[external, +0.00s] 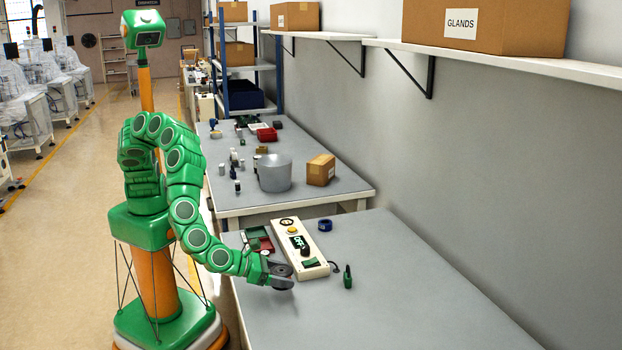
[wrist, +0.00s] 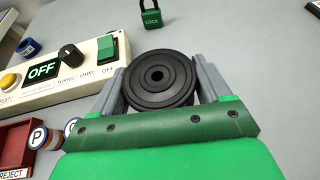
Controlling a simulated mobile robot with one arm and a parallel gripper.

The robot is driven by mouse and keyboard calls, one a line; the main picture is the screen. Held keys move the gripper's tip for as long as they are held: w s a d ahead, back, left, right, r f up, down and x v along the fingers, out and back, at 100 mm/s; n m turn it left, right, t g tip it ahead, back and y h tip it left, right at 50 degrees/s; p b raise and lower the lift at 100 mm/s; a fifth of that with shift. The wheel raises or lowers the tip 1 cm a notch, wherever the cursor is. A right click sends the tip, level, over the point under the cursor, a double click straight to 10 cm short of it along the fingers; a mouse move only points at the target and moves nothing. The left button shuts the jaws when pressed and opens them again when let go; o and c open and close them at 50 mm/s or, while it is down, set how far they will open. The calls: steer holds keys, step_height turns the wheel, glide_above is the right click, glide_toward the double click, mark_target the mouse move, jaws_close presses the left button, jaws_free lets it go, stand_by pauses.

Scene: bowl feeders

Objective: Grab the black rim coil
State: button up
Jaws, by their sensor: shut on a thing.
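The black rim coil (wrist: 158,78) is a round, dark, ridged disc with a hole in its centre. In the wrist view it sits between the two grey fingers of my gripper (wrist: 160,90), which are shut on it from both sides. In the external view my green gripper (external: 281,277) is over the near table, close to its left edge. The coil (external: 280,268) shows there as a small dark disc at the fingers. I cannot tell whether it touches the table.
A cream control box (external: 298,248) with an OFF display lies beside the gripper. A green LOCK padlock (wrist: 151,18), a blue roll (external: 325,225) and a red REJECT tray (wrist: 16,145) are near. The table's right and front (external: 420,300) are clear.

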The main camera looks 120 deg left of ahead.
steer(key=s+a+r, duration=0.2)
steer(key=s+r, duration=0.6)
steer(key=s, duration=0.4)
steer(key=shift+s+a+r, duration=0.2)
